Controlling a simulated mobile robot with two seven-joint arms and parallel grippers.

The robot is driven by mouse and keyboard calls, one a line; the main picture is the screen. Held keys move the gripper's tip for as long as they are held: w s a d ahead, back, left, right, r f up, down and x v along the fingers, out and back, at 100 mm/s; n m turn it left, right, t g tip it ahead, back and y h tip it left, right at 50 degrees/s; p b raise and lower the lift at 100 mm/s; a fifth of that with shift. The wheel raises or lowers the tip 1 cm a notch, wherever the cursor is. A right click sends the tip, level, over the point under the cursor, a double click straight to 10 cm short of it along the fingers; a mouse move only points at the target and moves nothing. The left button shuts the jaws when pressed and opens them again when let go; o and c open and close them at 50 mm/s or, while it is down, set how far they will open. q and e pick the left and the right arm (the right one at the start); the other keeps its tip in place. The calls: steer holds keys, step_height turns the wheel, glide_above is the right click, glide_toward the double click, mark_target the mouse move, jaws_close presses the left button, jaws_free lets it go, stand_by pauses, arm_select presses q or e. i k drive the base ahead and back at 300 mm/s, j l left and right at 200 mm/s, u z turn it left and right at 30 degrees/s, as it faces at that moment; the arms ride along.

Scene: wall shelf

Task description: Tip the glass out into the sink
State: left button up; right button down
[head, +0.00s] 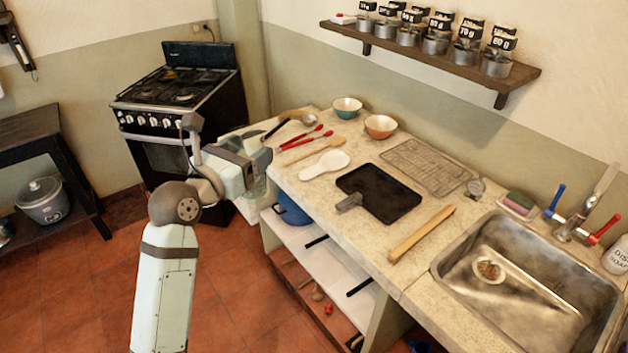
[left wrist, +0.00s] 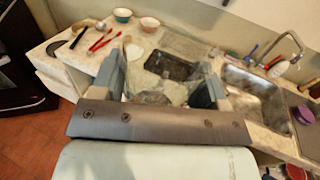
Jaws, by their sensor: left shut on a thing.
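My left gripper (head: 256,166) is at the left end of the counter, just off its edge, far from the sink. It is shut on a clear glass (head: 259,190), which shows faintly below the jaws. In the left wrist view the glass (left wrist: 156,88) is see-through between the two fingers, and its contents cannot be made out. The metal sink (head: 540,318) is set into the counter at the right, with brownish bits on its floor. The sink also shows at the right of the left wrist view (left wrist: 256,103). My right gripper is not in view.
On the counter lie a black tray (head: 378,192), a wire rack (head: 428,166), a wooden rolling pin (head: 421,234), a white spoon rest (head: 324,165) and red tongs (head: 307,137). Two bowls (head: 380,126) stand at the back. A tap (head: 590,205) rises behind the sink. A shelf (head: 430,55) hangs above.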

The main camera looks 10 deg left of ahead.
mark_target(544, 300)
steer(key=z, duration=1.1)
